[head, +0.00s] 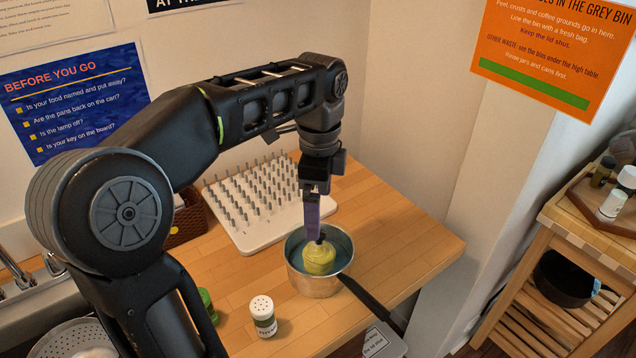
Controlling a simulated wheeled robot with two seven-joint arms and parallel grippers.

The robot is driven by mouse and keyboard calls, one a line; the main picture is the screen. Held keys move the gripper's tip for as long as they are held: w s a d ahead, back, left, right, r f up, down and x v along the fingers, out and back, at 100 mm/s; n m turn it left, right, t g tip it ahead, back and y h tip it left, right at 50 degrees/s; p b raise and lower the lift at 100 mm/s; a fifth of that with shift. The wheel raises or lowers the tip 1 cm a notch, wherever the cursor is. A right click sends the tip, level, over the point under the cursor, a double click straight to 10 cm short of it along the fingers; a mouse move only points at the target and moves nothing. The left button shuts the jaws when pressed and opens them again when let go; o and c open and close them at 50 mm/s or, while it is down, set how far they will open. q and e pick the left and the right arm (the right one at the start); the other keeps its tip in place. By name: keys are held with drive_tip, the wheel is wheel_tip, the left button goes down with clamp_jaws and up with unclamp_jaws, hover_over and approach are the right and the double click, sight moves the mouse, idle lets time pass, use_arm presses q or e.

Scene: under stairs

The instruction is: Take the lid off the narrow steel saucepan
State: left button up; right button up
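The narrow steel saucepan (318,286) stands on the wooden counter, with its long black handle (368,303) pointing to the lower right. A bluish surface shows inside its rim; I cannot tell whether this is a clear lid or the pan's inside. A yellow-green rounded thing (319,262) shows in the middle of the pan, with a small dark part at its top. My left gripper (314,238) points straight down over the pan, its fingertips at that dark part. The fingers overlap from this side, so whether they are closed on it is unclear. My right gripper is out of view.
A white peg rack (262,233) stands behind the pan, beside a brown basket (187,220). A shaker (263,316) and a green item (207,304) stand front left. A colander (62,340) is at lower left. A wooden cart (590,225) stands right, beyond the counter's edge.

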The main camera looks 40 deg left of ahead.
use_arm(q)
drive_tip(key=shift+s+d, duration=0.1)
drive_tip(key=shift+f, duration=0.1)
wheel_tip(320, 180, down, 2)
drive_tip(key=shift+f+b, duration=0.2)
drive_tip(key=shift+b, duration=0.75)
drive_tip(key=shift+f+p, duration=0.35)
drive_tip(key=shift+f, duration=2.3)
drive_tip(key=shift+s, duration=0.1)
drive_tip(key=c, duration=1.3)
drive_tip(key=shift+f, duration=0.15)
clamp_jaws()
